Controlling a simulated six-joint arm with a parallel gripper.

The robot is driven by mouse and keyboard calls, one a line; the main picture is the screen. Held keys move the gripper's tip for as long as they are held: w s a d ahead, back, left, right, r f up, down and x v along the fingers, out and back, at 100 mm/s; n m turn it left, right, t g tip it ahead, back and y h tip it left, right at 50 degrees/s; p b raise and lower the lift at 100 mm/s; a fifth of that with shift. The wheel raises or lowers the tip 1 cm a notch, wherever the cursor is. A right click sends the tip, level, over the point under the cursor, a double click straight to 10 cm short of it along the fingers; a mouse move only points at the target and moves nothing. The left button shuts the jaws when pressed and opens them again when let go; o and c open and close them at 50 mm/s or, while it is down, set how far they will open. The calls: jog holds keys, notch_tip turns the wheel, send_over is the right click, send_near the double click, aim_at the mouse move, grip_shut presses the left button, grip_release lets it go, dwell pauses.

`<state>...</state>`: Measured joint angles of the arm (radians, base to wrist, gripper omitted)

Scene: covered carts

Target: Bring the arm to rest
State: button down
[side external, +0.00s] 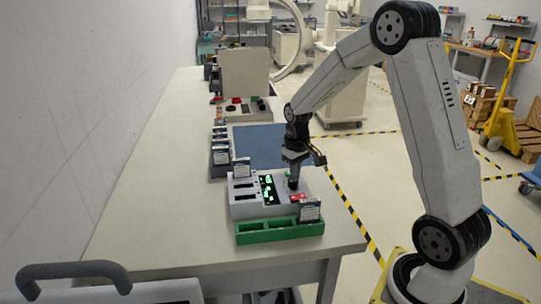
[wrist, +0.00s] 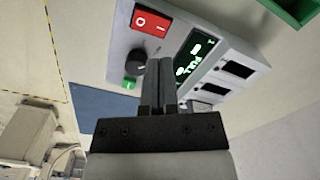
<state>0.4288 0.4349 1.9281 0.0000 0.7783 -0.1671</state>
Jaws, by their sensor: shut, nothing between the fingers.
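My gripper (side external: 292,183) is shut and empty, pointing down over the right part of a grey device (side external: 243,208) on the table. In the wrist view its fingers (wrist: 160,64) are pressed together beside a black knob (wrist: 136,62). I cannot tell whether they touch the device. The device has a red rocker switch (wrist: 151,22), a lit green display (wrist: 196,55) and dark slots (wrist: 236,69). The display and red switch also show in the side view.
A green tray (side external: 262,238) stands at the device's front with a dark-labelled box (side external: 310,210) at its right end. A blue mat (side external: 262,143) lies behind the device. The table (side external: 150,190) is bare at left.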

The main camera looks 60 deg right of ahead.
jog(key=shift+r, duration=0.35)
jog(key=shift+s+a, duration=0.1)
jog(key=shift+a, duration=0.4)
jog(key=s+a+n+t, duration=0.1)
jog(key=s+a, duration=0.4)
jog(key=a, duration=0.3)
jog(key=s+a+n+t, duration=0.1)
jog(key=s+a+n, duration=0.1)
jog(key=s+a, duration=0.3)
jog(key=a, duration=0.3)
jog(key=shift+a+f+t, duration=0.25)
jog(key=shift+f+t, duration=0.05)
jog(key=shift+f, duration=0.1)
dwell(3.5)
